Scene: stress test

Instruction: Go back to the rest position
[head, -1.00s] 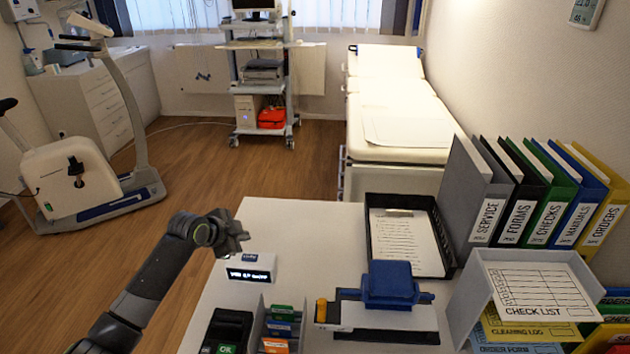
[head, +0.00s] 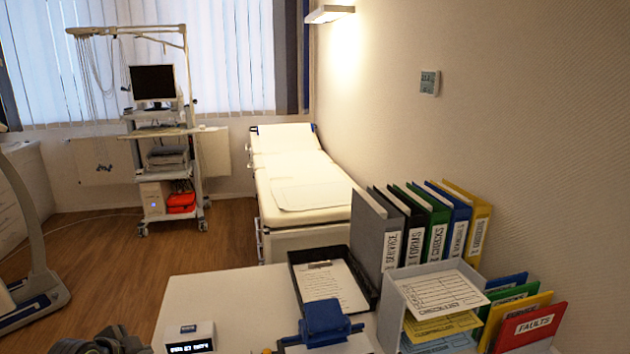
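My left gripper (head: 124,341) shows only in part at the bottom edge of the head view, left of the white display box (head: 190,337). It is dark and cut off by the frame, so I cannot tell whether its fingers are open or shut. I see nothing held in the part that shows.
A white desk (head: 225,288) bears a black tray (head: 366,288) with a clipboard, a blue device (head: 325,320), a paper holder (head: 392,318) and several binders (head: 435,232). An exam couch (head: 300,188) and an equipment cart (head: 165,180) stand behind.

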